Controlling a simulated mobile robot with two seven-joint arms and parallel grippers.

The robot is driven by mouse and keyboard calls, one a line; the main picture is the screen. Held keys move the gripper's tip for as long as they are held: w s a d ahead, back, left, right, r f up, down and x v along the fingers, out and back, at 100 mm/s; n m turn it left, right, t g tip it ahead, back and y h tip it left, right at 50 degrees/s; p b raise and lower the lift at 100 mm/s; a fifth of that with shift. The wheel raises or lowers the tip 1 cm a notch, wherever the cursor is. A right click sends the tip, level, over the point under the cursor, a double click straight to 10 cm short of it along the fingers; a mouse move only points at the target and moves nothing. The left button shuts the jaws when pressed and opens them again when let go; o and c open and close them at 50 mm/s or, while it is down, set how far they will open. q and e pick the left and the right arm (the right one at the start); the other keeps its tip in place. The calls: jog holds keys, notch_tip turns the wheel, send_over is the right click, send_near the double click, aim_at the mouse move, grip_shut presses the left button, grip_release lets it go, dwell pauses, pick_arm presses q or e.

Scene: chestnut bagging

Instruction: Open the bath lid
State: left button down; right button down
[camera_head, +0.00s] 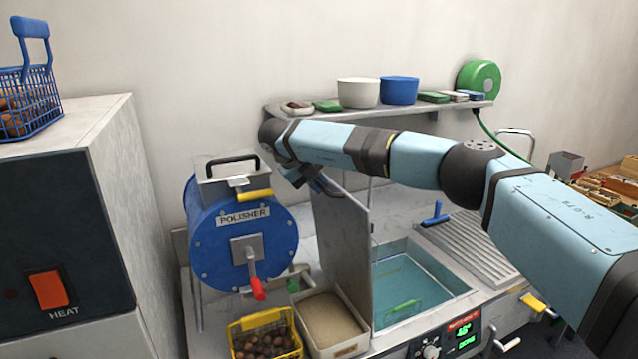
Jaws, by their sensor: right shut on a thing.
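The bath lid (341,238) is a grey panel that stands steeply raised at the left side of the bath. The bath (408,280) is uncovered in front and shows blue-green water with a green object under the surface. My right arm reaches in from the right, above the bath. My right gripper (326,186) is at the lid's upper edge and is shut on the lid; its fingertips are partly hidden by the arm and hard to make out. My left gripper is not in view.
A blue polisher drum (240,240) with a red-tipped crank stands close left of the lid. A yellow basket of chestnuts (262,343) and a sand-coloured tray (331,322) sit in front. A shelf (447,107) with pots runs behind my arm. A ribbed drainboard (476,247) lies right.

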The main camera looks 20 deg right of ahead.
jog(key=c, duration=1.3)
grip_release()
jog(key=shift+s+a+f, duration=0.1)
jog(key=shift+a+f, duration=0.2)
jog(key=shift+f, duration=0.3)
jog(key=shift+c, duration=0.2)
jog(key=shift+o, duration=1.1)
jog(key=shift+w, duration=0.25)
jog(key=shift+r, duration=0.2)
jog(key=shift+a, duration=0.1)
jog(key=b+v, duration=0.2)
jog(key=v, duration=1.1)
jog(key=shift+r+b, duration=0.3)
jog(key=shift+b, duration=0.05)
jog(key=shift+s+a+f, duration=0.1)
jog(key=shift+a, duration=0.05)
